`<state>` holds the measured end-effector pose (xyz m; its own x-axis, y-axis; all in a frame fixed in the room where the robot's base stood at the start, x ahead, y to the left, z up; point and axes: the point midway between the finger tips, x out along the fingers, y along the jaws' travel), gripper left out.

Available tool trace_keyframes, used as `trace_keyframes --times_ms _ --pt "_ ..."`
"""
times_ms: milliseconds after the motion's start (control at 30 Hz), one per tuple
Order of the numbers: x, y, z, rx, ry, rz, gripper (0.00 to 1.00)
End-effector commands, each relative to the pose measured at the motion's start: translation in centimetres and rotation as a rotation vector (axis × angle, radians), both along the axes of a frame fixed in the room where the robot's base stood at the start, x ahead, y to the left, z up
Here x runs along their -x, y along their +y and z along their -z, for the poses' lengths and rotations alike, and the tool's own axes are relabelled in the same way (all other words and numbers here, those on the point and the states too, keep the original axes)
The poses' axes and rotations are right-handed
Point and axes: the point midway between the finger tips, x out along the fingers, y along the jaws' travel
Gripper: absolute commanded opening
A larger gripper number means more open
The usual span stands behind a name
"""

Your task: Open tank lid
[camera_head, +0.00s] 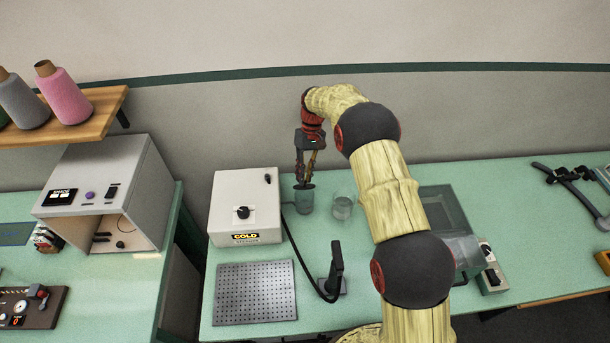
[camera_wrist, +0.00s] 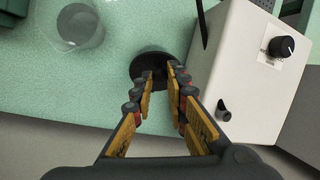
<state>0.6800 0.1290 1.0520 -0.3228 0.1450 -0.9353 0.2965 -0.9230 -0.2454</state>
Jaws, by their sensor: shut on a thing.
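A small grey-green cylindrical tank (camera_head: 304,202) stands on the green table, right of a white box. Its round dark lid (camera_wrist: 141,66) shows in the wrist view below my fingertips. My gripper (camera_head: 305,181) points down from above the tank, with its fingers close together at the lid. In the wrist view my gripper (camera_wrist: 160,76) has its tips near the lid's middle, shut on the lid. The part between the tips is hidden by the fingers. The lid appears level at the tank's top; I cannot tell whether there is a gap.
A clear glass beaker (camera_head: 342,207) stands just right of the tank. The white box (camera_head: 245,208) with a knob is close on the left. A transparent box (camera_head: 445,205) is behind my arm.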

Motion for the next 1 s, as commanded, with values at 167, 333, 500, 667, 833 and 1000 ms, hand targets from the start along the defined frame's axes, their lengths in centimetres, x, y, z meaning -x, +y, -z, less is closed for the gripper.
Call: trace_keyframes --times_ms 167,333,500,667,833,1000 --pt "-0.55 -0.04 -0.07 0.0 0.05 0.0 0.0" --pt "-0.78 -0.02 -0.14 0.0 0.079 0.0 0.0" --pt "-0.87 -0.01 -0.12 0.001 0.091 0.001 0.0" --pt "-0.88 -0.01 -0.13 0.001 0.094 0.0 0.0" --pt "-0.89 -0.01 -0.13 0.0 0.093 0.0 0.0" --pt "-0.87 -0.01 -0.12 0.0 0.093 0.0 0.21"
